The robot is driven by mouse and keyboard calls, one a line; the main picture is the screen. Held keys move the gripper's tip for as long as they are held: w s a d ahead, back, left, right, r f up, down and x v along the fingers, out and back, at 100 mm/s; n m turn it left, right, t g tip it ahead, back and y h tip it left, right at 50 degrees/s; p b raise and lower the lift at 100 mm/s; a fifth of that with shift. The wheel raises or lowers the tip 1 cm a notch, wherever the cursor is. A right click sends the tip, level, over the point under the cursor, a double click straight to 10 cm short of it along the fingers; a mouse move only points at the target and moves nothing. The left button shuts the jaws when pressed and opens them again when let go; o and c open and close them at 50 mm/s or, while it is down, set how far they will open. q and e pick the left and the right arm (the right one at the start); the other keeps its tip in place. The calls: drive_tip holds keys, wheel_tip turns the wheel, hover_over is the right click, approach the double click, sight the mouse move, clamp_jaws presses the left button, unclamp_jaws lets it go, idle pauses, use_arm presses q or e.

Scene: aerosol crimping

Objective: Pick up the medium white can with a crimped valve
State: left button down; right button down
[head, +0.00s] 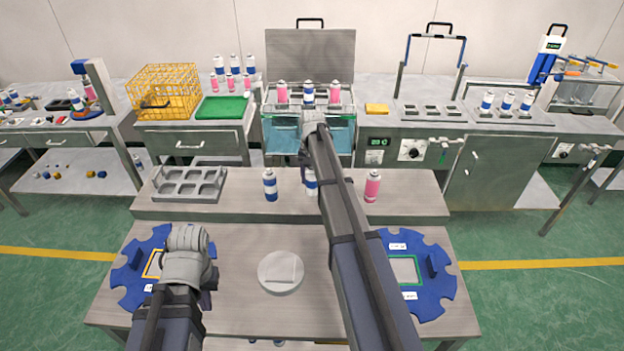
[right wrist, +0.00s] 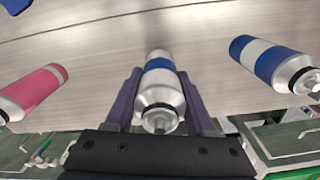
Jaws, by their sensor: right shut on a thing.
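A white can with a blue band (head: 311,187) is on the raised shelf, partly hidden behind my right arm. In the right wrist view the same can (right wrist: 157,88) sits between the two fingers of my right gripper (right wrist: 158,100), which is shut on it. A domed metal top with a small valve stem shows there. I cannot tell whether its base touches the shelf. In the head view my right gripper (head: 306,156) is mostly hidden by its arm. My left gripper (head: 188,250) hangs over the left blue fixture; its fingers are hidden.
A blue-and-white can (head: 270,185) and a pink can (head: 372,186) stand either side on the shelf. A grey empty rack (head: 188,184) is at the shelf's left. A round grey disc (head: 281,272) lies between two blue fixtures (head: 148,266) (head: 428,268). More cans stand behind.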

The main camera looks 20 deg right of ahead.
wheel_tip(320, 180, up, 7)
drive_tip(key=p, duration=0.6)
drive_tip(key=shift+r, duration=0.2)
drive_tip(key=shift+f+b, duration=0.4)
drive_tip(key=shift+f, duration=0.2)
drive_tip(key=shift+r, duration=0.1)
drive_tip(key=shift+d, duration=0.1)
